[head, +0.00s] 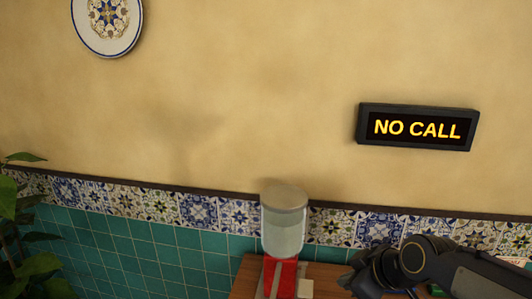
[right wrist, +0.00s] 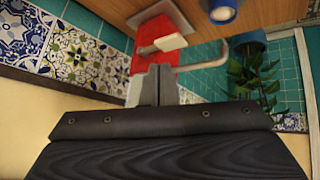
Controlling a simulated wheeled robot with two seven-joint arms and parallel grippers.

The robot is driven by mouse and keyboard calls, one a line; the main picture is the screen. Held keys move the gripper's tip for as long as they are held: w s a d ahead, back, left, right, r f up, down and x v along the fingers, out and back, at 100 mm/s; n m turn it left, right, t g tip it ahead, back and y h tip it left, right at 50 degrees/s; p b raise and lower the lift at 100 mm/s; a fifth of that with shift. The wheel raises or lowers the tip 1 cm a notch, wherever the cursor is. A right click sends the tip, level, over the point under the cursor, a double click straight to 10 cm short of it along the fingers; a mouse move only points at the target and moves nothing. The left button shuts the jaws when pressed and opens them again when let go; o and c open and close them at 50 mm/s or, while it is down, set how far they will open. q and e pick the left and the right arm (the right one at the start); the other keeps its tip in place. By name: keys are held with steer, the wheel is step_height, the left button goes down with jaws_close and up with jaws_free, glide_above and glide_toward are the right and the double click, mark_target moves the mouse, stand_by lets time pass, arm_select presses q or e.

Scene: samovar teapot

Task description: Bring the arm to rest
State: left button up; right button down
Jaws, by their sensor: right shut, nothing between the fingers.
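My right arm comes in from the lower right of the head view, and its gripper (head: 352,281) is near the wooden counter (head: 325,272). In the right wrist view the two grey fingers (right wrist: 155,88) are together with nothing between them. A red dispenser (head: 279,278) with a clear, lidded container on top stands left of the gripper, apart from it in the head view. Its red body also shows beyond the fingers in the right wrist view (right wrist: 150,62). My left gripper is not in view.
A lit sign (head: 416,128) reading "NO CALL" and a patterned plate (head: 107,22) hang on the wall. Patterned tiles (head: 150,207) run below. A leafy plant (head: 28,235) is at the left. The right wrist view shows a grey bent pipe (right wrist: 212,58) and a blue-ended object (right wrist: 222,12).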

steer(key=s+d+f+m, duration=0.1)
steer(key=s+m, duration=0.2)
steer(key=s, duration=0.4)
steer(key=s+d+f+m, duration=0.1)
steer(key=s+f+m, duration=0.1)
steer(key=s+m, duration=0.2)
steer(key=s+d+f+m+g, duration=0.1)
steer(key=s+m, duration=0.3)
steer(key=s, duration=0.5)
steer(key=shift+s+f, duration=0.4)
steer(key=shift+f, duration=0.35)
